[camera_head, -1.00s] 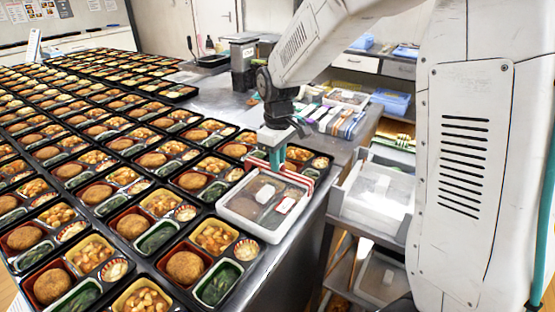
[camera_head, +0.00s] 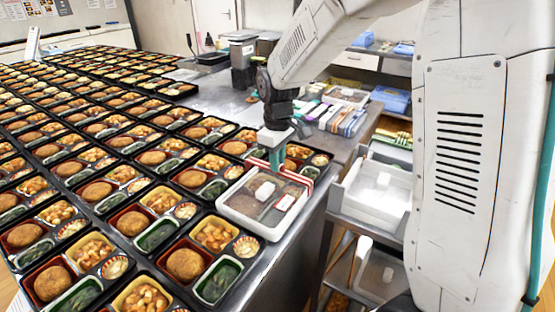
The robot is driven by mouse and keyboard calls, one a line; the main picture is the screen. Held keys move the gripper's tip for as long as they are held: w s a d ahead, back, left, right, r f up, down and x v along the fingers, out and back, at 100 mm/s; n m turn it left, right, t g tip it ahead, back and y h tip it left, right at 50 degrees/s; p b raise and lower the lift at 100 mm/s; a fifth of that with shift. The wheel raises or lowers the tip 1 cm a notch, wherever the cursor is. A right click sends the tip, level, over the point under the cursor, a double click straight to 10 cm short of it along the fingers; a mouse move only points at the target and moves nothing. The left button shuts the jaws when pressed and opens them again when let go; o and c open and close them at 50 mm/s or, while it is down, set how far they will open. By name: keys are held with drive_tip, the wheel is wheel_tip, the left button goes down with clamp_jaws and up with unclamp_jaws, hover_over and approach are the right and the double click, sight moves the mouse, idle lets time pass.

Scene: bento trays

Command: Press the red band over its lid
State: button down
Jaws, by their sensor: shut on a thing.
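A bento tray with a clear lid (camera_head: 243,220) sits at the right edge of the rows of trays. Its pale rim and the brown food under the lid show. The red band (camera_head: 297,178), a red and white strip, lies along the lid's far edge and shows on both sides of my gripper. My gripper (camera_head: 276,160) points down from above at that far edge, its teal fingers shut on the band. The fingers partly hide the band's middle. I cannot tell how closely the band touches the lid there.
Open bento trays (camera_head: 157,230) fill the counter to the left in close rows. Bundles of coloured strips (camera_head: 335,118) lie on the counter behind. A cart with a white bin (camera_head: 375,190) stands to the right, beyond the counter's edge. Bare metal counter shows at the back.

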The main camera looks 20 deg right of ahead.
drive_tip(key=shift+f, duration=0.25)
drive_tip(key=shift+f, duration=1.15)
drive_tip(key=shift+f, duration=0.15)
drive_tip(key=c, duration=0.7)
unclamp_jaws()
drive_tip(key=shift+r, duration=4)
